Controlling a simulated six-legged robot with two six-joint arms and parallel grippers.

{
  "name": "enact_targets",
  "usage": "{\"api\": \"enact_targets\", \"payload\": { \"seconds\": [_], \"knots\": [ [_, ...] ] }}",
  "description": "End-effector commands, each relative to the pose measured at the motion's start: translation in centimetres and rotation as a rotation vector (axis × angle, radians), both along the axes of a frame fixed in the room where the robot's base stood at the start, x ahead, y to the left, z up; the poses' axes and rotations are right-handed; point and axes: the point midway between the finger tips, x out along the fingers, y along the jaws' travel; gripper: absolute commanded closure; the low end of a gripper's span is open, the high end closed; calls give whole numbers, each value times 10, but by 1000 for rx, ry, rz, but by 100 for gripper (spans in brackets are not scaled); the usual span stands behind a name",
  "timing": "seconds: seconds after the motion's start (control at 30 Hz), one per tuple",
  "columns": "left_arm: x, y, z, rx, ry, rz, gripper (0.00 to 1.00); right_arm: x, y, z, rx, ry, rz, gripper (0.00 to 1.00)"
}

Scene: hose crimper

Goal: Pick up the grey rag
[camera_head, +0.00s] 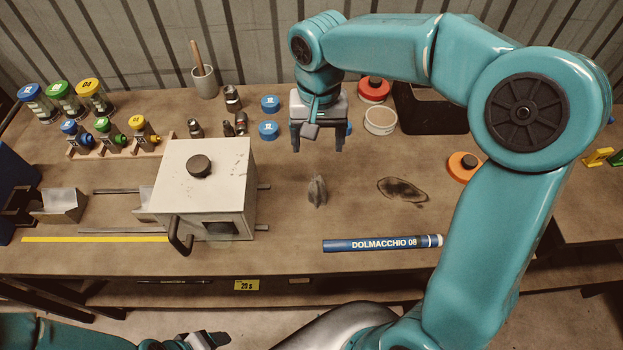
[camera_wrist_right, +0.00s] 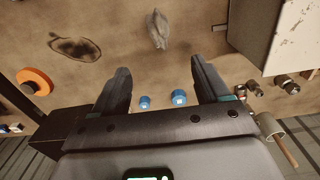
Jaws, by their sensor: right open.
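The grey rag (camera_head: 317,191) is a small crumpled piece lying on the brown workbench (camera_head: 290,225), to the right of the white crimper box. My right gripper (camera_head: 317,146) points down behind the rag, on its far side, open and empty, apart from it. In the right wrist view the rag (camera_wrist_right: 158,30) lies beyond the two spread fingertips (camera_wrist_right: 160,75), near the top edge. My left gripper (camera_head: 207,341) shows only in part at the bottom edge, below the bench front; its jaws are not clear.
The white crimper box (camera_head: 203,185) with a black handle stands left of the rag. A dark stain (camera_head: 402,190) lies to its right. A blue DOLMACCHIO tube (camera_head: 382,244) lies near the front edge. Blue caps (camera_head: 269,130) and metal fittings (camera_head: 233,98) stand behind.

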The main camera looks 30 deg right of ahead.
Motion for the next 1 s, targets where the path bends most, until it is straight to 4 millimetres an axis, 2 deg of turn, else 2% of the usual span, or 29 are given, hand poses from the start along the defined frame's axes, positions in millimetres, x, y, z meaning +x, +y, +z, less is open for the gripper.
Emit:
{"api": "enact_targets", "payload": {
  "seconds": [0.4, 0.5, 0.67, 0.83, 1.0],
  "knots": [
    [0, 0, 5, 0, 0, 0, 34, -9, 2, -87, 2, 6, 0, 25],
    [0, 0, 6, 0, 0, 0, 34, -9, 2, -101, 0, 4, 1, 25],
    [0, 0, 9, 0, 0, 1, 34, -7, 2, -111, 1, 3, 0, 25],
    [0, 0, 20, 0, 0, 1, 34, -4, 0, -136, 1, 8, 0, 25],
    [0, 0, 21, 0, 0, 0, 34, -2, 0, -158, 1, 4, 1, 25]
  ]
}}
